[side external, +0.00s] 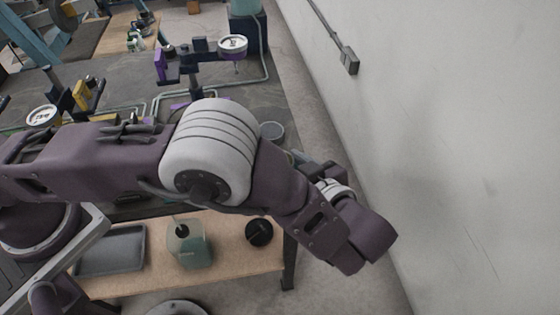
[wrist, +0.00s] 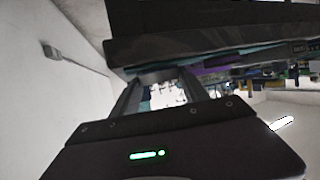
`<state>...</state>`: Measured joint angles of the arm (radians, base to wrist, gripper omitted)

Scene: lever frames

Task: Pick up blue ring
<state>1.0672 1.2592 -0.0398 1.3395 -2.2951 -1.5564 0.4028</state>
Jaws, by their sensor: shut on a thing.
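My gripper (wrist: 158,84) shows in the wrist view, its two dark fingers reaching up from the dark hand. It is shut on a dull grey-blue curved band (wrist: 155,75) spanning the fingertips, which looks like the blue ring. The band is small and dim, so its colour and full outline are unclear. In the side external view my arm bends down at the right, close to the wall. There my fingertips and the ring are hidden or too unclear to make out.
A pale wall (side external: 440,130) is close on the right. A wooden bench (side external: 230,245) below holds a grey tray (side external: 112,250), a translucent container (side external: 190,245) and a round black object (side external: 259,232). A grey table (side external: 135,75) behind carries fixtures with a white dial (side external: 232,44).

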